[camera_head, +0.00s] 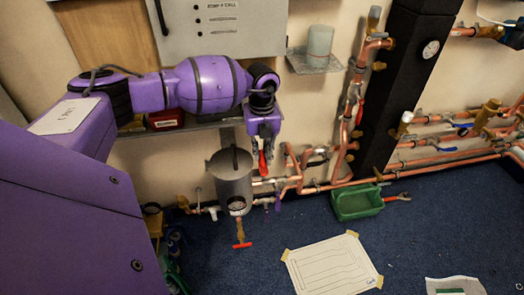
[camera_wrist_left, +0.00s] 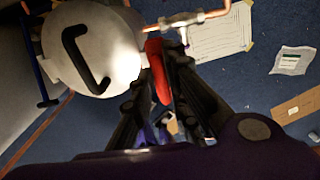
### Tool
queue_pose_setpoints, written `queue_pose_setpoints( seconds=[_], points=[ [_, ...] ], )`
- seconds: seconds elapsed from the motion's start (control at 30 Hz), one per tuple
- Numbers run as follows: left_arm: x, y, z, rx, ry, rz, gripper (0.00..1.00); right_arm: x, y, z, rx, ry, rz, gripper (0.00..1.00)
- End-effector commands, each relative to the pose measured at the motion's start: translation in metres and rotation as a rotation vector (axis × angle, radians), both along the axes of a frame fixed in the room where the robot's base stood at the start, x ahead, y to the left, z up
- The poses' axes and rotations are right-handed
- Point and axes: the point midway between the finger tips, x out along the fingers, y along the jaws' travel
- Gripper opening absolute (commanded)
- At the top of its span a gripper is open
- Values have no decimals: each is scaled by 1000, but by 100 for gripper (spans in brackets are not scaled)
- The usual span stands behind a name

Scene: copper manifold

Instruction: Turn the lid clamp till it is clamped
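The grey cylindrical pot (camera_head: 232,180) stands by the wall pipes, and its round lid with a black handle shows in the left wrist view (camera_wrist_left: 92,50). A red lever (camera_wrist_left: 158,70), which looks like the lid clamp, sits at the lid's edge; it also shows in the head view (camera_head: 262,162). My left gripper (camera_head: 266,150) points down just right of the pot. In the left wrist view its fingers (camera_wrist_left: 166,82) are apart, with the red lever between their tips. I cannot tell whether they touch it. My right gripper is not in view.
Copper pipes (camera_head: 440,163) with valves run along the wall to the right. A red T-handle (camera_head: 242,245) sticks out below the pot. A green tray (camera_head: 357,203) and a taped paper sheet (camera_head: 332,265) lie on the blue floor. A shelf (camera_head: 314,62) holds a beaker above.

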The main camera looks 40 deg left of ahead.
Motion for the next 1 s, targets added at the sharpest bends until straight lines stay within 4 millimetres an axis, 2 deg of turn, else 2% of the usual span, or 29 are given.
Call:
queue_pose_setpoints(
  seconds=[0.07, 0.53, 0.77, 1.0],
  points=[
    [0, 0, 0, 0, 0, 0, 0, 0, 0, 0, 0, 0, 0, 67],
    [1, 0, 1, -1, -1, -58, 0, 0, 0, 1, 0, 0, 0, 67],
    [2, -1, 1, -1, -1, -208, 0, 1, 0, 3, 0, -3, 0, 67],
    [3, -3, 1, 0, -1, -431, 0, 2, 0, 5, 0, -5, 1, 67]
  ],
)
